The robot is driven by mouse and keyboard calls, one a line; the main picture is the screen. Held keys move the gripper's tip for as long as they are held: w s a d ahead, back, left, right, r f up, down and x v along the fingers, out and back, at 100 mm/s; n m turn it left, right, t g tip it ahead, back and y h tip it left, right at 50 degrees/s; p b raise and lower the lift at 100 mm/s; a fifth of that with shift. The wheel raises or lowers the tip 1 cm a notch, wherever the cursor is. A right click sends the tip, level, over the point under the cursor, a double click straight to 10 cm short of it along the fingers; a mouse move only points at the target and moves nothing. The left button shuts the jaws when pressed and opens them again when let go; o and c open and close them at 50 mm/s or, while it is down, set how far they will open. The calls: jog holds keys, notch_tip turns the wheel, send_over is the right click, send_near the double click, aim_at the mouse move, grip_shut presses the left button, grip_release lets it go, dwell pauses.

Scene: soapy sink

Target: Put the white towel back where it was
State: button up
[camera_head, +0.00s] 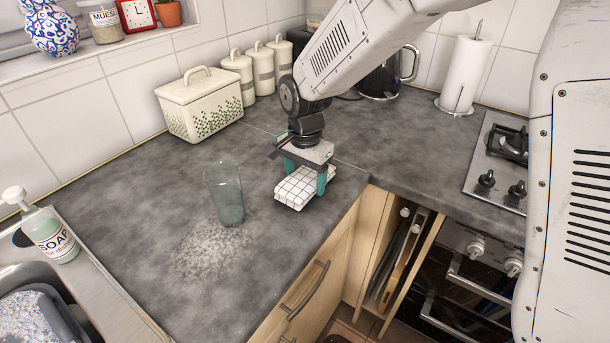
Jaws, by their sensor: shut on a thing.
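The white towel (296,189) with a dark grid pattern is folded and lies at the counter's front edge near the corner. My gripper (305,178) points down over the towel, with its teal fingers on either side of it, shut on it. The towel appears to be on or just above the counter; I cannot tell which. Part of its far side is hidden by my gripper.
A clear glass (226,195) stands left of the towel, beside a pale, speckled patch (205,250). A bread bin (200,108) and canisters (238,75) line the wall. A soap bottle (48,235) stands by the sink (95,300). The left counter is mostly free.

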jog(key=shift+f, duration=0.3)
